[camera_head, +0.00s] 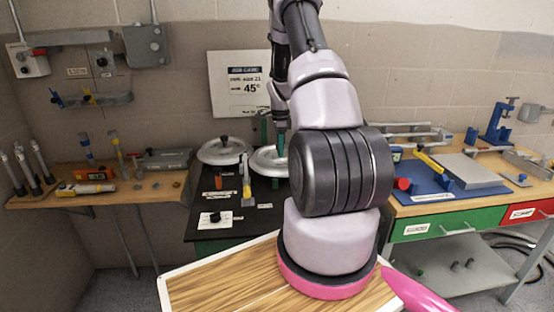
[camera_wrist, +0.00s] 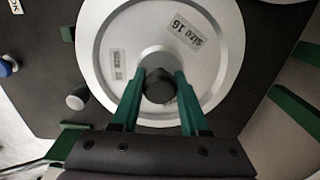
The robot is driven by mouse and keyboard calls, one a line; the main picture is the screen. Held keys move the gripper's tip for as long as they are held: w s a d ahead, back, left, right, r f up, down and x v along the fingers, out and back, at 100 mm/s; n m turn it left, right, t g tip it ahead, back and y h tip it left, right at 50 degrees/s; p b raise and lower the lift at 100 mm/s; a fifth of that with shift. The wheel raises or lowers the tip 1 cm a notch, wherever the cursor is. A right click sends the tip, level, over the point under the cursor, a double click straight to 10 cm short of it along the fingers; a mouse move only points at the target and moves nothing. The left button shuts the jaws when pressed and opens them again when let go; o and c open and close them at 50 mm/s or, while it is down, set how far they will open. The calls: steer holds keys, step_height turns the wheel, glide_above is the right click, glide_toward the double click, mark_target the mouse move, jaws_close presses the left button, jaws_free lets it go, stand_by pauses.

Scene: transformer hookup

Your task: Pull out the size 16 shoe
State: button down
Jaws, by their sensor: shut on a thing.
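The size 16 shoe (camera_wrist: 205,75) is a round pale grey disc with a raised rim and a dark knob (camera_wrist: 158,88) at its centre. In the head view the shoe (camera_head: 262,163) lies on the black bench top, partly hidden by my arm. My gripper (camera_head: 273,140) is above it there. I cannot tell whether the shoe is lifted off the surface.
A similar disc with a dark knob (camera_head: 222,150) sits just left of the shoe. A yellow-handled tool (camera_head: 246,178) and a black knob on a white plate (camera_head: 214,218) are in front. The blue mat (camera_head: 432,183) with parts lies on the right bench. A wooden tabletop (camera_head: 215,287) is nearest me.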

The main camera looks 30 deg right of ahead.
steer(key=shift+c, duration=1.7)
jaws_free()
steer(key=shift+r, duration=2.6)
step_height(320, 180, up, 11)
steer(key=shift+f, duration=0.1)
